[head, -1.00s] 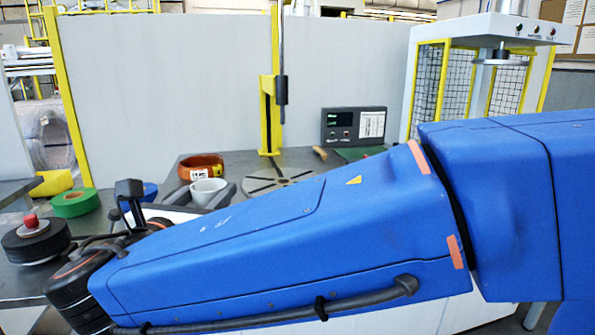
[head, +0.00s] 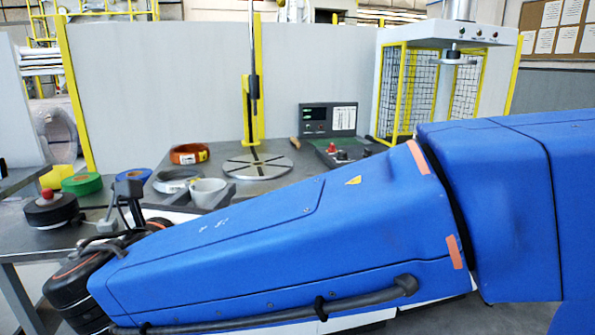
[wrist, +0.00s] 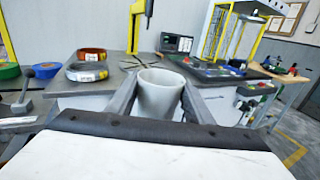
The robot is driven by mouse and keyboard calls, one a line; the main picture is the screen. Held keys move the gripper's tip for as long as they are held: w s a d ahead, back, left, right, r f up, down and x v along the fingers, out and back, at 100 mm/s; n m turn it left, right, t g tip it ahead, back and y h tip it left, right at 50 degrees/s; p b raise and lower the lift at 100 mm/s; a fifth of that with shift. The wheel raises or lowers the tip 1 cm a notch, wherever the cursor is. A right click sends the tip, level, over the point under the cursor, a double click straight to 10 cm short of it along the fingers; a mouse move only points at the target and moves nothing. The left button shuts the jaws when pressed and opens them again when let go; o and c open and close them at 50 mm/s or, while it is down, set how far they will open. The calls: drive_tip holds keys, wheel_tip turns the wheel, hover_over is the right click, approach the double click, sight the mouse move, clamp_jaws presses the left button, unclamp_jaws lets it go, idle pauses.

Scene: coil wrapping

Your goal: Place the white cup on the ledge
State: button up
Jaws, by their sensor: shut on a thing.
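The white cup (wrist: 158,97) is upright between the two dark fingers of my gripper (wrist: 160,100) in the wrist view, and the fingers are shut on it. In the head view the cup (head: 208,191) shows above my blue forearm, with a dark finger beside it. Most of my gripper is hidden there behind my arm. Which surface is the ledge I cannot tell.
A grey table holds an orange coil (head: 189,154), a silver coil (head: 177,181) and a slotted round turntable (head: 257,166). Behind stand a control box (head: 328,119) and a yellow-framed cage (head: 440,90). Green tape (head: 82,184) and a black reel (head: 52,211) lie left.

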drive_tip(key=w+d+f, duration=1.2)
drive_tip(key=d+f, duration=0.3)
drive_tip(key=w+d+f+m+h, duration=0.1)
drive_tip(key=w+d+f, duration=1.1)
drive_tip(key=d+f, duration=0.3)
drive_tip(key=w+d+f+h, duration=0.1)
drive_tip(key=w+d+f, duration=1.2)
drive_tip(key=d+f, duration=0.2)
wheel_tip(320, 180, down, 2)
drive_tip(key=shift+d+f+m+g, duration=0.15)
drive_tip(key=shift+d+m+g, duration=0.15)
drive_tip(key=shift+d, duration=0.05)
drive_tip(key=shift+a, duration=0.1)
